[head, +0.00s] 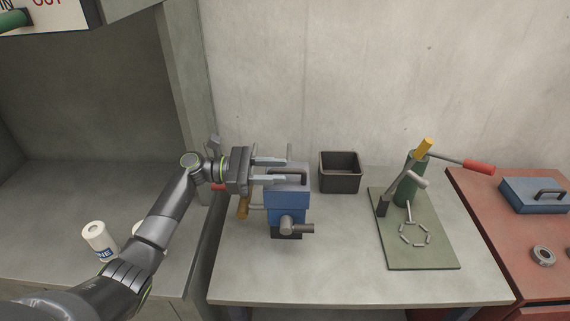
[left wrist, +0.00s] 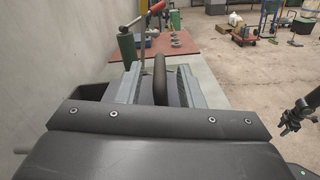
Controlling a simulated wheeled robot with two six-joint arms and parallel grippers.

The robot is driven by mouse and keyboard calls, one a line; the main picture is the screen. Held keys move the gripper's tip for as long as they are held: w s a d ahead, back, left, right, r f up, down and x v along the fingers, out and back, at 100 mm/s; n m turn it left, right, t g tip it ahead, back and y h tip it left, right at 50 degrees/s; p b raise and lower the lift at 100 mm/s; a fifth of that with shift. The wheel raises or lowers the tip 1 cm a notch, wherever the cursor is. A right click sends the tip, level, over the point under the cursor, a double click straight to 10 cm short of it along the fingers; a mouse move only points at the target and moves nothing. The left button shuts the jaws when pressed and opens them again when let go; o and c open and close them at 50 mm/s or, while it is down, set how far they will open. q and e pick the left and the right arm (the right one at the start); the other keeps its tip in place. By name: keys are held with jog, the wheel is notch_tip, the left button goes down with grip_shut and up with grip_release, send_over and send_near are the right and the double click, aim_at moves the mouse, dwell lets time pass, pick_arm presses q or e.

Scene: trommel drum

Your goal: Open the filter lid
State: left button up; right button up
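The blue filter box (head: 286,214) stands on the grey bench, its lid (head: 288,186) down on top. The lid has a dark arched handle (head: 288,172), which shows upright in the left wrist view (left wrist: 160,78). My left gripper (head: 276,170) comes in from the left at the handle, fingers pointing right. In the left wrist view its two fingers stand on either side of the handle with gaps, so it is open. A dark jointed part (left wrist: 292,116) at the right edge of that view looks like my right arm; its finger state is unclear.
A dark open bin (head: 340,174) stands behind and right of the box. A green board (head: 430,250) holds a green post with levers. A red table (head: 490,215) at right holds another blue handled piece (head: 536,195). The front bench is clear.

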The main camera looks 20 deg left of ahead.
pick_arm(q)
jog(key=shift+x, duration=1.4)
jog(key=shift+c, duration=0.2)
grip_shut()
